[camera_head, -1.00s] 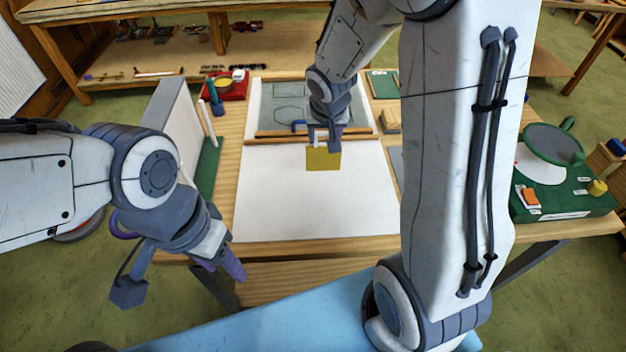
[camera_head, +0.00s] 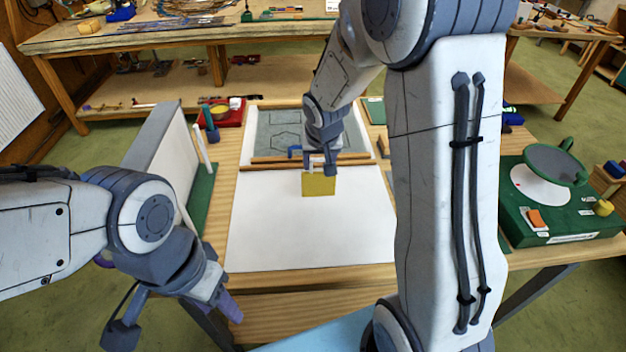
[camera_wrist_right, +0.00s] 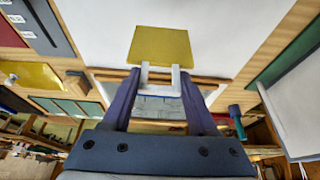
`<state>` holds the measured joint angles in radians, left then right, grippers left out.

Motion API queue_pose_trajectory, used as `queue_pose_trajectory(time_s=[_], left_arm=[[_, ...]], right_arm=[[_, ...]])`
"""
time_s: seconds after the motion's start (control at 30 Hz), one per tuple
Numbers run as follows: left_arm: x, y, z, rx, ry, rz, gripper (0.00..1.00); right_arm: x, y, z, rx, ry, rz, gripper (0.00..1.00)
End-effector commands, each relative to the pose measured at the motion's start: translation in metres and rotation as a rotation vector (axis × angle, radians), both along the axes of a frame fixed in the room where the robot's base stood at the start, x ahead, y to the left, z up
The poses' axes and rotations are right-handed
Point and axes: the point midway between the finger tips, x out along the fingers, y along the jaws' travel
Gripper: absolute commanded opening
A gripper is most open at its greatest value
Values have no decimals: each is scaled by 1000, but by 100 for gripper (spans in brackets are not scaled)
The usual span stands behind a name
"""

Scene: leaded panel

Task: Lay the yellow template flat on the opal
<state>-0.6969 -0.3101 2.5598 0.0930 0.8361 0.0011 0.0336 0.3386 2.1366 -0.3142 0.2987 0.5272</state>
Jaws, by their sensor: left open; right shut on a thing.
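The yellow template (camera_head: 319,185) is a small square plate at the far part of the large white sheet (camera_head: 290,235), which looks like the opal. My right gripper (camera_head: 319,168) is shut on the template's far edge. In the right wrist view the template (camera_wrist_right: 160,45) stretches out from the pale fingertips (camera_wrist_right: 160,75) over the white sheet (camera_wrist_right: 230,30). I cannot tell whether it touches the sheet or hangs just above it. My left gripper (camera_head: 228,304) is open and empty, off the table's near left corner.
Wooden bars (camera_head: 275,165) cross the table behind the sheet, with a grey drawing (camera_head: 280,130) beyond. A white upright board (camera_head: 160,150) stands at left. A green box with a round plate (camera_head: 555,215) stands at right. The sheet's near part is clear.

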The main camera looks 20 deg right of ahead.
Motion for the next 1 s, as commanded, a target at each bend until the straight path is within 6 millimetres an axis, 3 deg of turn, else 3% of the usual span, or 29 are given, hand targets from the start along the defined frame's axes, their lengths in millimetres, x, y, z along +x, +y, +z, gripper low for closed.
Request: queue_pose_trajectory(time_s=[0.17, 0.47, 0.9, 0.93, 1.0], left_arm=[[0, 0, -5, 0, 0, 0, 50], [0, 0, -16, 0, 0, -1, 50], [0, 0, -21, 0, 0, -1, 50], [0, 0, -20, 1, 1, -1, 50], [0, 0, -19, 0, 0, -1, 50]], right_arm=[[-1, 16, -11, 0, -1, 0, 0], [-1, 16, -49, -1, 0, -1, 0], [0, 16, -54, 1, -2, -3, 0], [0, 16, -54, 1, -2, -3, 63], [-1, 16, -53, 1, -2, -3, 89]])
